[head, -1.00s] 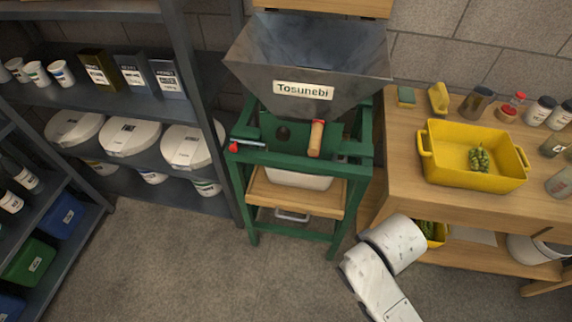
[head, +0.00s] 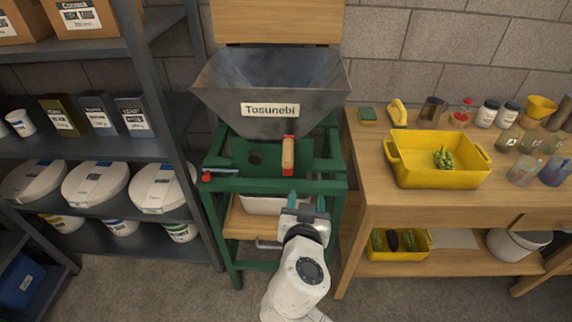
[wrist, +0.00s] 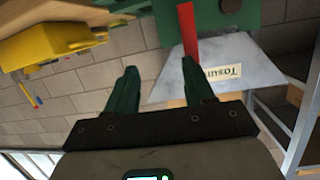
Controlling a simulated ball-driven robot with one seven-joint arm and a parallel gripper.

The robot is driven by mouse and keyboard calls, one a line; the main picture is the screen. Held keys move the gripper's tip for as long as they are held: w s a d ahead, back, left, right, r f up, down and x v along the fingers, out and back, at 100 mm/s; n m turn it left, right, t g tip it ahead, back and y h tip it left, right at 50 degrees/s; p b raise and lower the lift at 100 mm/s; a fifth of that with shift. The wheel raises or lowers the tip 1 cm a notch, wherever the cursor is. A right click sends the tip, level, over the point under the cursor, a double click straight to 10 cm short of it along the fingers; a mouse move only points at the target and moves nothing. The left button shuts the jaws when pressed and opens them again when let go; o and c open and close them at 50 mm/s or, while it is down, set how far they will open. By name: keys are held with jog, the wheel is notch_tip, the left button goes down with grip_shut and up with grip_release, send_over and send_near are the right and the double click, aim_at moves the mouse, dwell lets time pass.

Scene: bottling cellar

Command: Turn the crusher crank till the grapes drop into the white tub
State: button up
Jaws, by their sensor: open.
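The crusher is a grey metal hopper (head: 272,82) labelled Tosunebi on a green frame (head: 228,186). Its crank has a wooden handle (head: 288,155) on a red arm, standing at the front of the frame. The red arm (wrist: 190,32) also shows in the wrist view. The white tub (head: 262,205) sits under the crusher on a wooden shelf, partly hidden by my arm. My gripper (head: 306,201) is open and empty, below and slightly right of the crank handle, apart from it. Its green fingers (wrist: 160,85) show in the wrist view. Inside the hopper I see no grapes.
A wooden table (head: 365,170) stands close on the right with a yellow crate (head: 435,176) holding a green grape bunch (head: 444,158), plus jars and bottles. A dark shelf rack (head: 165,100) stands close on the left. A red-knobbed lever (head: 207,177) sticks out at the frame's left.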

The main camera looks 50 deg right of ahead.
aim_at(287, 156)
jog(key=w+a+r+t+h, duration=0.2)
jog(key=w+a+r+t, duration=0.1)
jog(key=w+r, duration=0.1)
jog(key=shift+m, duration=0.3)
jog(key=x, duration=0.3)
jog(key=p+x, duration=0.1)
jog(key=x, duration=0.3)
jog(key=p+x, duration=0.1)
jog(key=x, duration=0.2)
jog(key=shift+d+f, duration=0.3)
jog(key=shift+d, duration=0.25)
grip_shut()
